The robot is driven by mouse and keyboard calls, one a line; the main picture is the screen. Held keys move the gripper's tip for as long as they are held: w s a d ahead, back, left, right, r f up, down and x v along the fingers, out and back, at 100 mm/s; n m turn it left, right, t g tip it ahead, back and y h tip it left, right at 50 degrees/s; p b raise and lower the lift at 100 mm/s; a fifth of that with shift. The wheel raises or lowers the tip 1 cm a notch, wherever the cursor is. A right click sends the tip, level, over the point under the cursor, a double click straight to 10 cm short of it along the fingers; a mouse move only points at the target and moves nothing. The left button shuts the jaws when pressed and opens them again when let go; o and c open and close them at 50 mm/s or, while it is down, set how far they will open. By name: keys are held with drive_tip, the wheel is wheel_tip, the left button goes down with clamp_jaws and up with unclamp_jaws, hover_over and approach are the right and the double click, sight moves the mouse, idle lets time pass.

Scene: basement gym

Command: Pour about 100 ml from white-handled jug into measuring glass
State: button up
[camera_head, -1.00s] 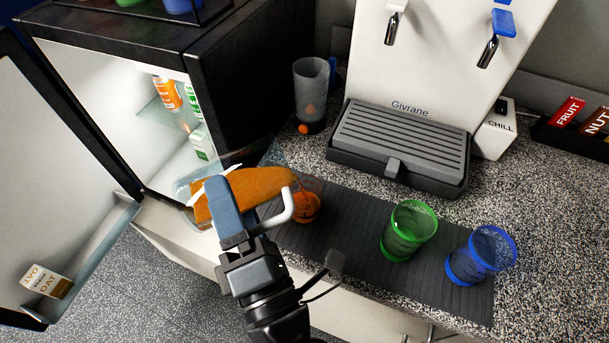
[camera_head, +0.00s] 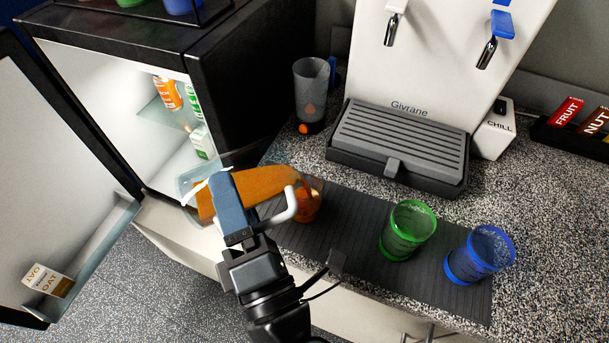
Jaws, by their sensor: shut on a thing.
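The white-handled jug (camera_head: 262,187) is clear, holds orange liquid and lies tipped far over on its side, above the left end of the dark mat. My gripper (camera_head: 231,203) is shut on the jug, its blue fingers across the body. The white handle (camera_head: 290,207) shows at the right, and a white edge shows at the left. The measuring glass (camera_head: 309,206) stands on the mat just right of the jug's right end, partly hidden by jug and handle. Orange liquid shows in it; its level and any stream cannot be read.
A green glass (camera_head: 409,229) and a blue glass (camera_head: 478,254) stand on the dark mat (camera_head: 345,232) to the right. A water dispenser (camera_head: 400,140) and a grey tumbler (camera_head: 311,90) are behind. The open fridge (camera_head: 150,130) is at left.

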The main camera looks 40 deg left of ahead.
drive_tip(key=shift+r, duration=0.2)
idle(0.4)
drive_tip(key=shift+s+a+f+n+g+b, duration=0.15)
drive_tip(key=shift+s+f+n+b, duration=0.05)
drive_tip(key=shift+f+n+b, duration=0.25)
drive_tip(key=shift+s+a+f+n+g+b, duration=0.1)
drive_tip(key=shift+s+f+n+g+b, duration=0.1)
drive_tip(key=shift+f+n+b, duration=0.25)
drive_tip(key=shift+f+n, duration=0.1)
drive_tip(key=shift+n, duration=0.3)
drive_tip(key=shift+r+p, duration=0.25)
drive_tip(key=shift+p, duration=0.25)
drive_tip(key=shift+r+n+g+p, duration=0.15)
drive_tip(key=shift+n+g+p, duration=0.2)
drive_tip(key=shift+n+p, duration=0.5)
drive_tip(key=shift+w+f+n+g+y+b, duration=0.1)
drive_tip(key=shift+f+n+g+y+b, duration=0.3)
drive_tip(key=shift+n, duration=0.35)
drive_tip(key=shift+f, duration=0.15)
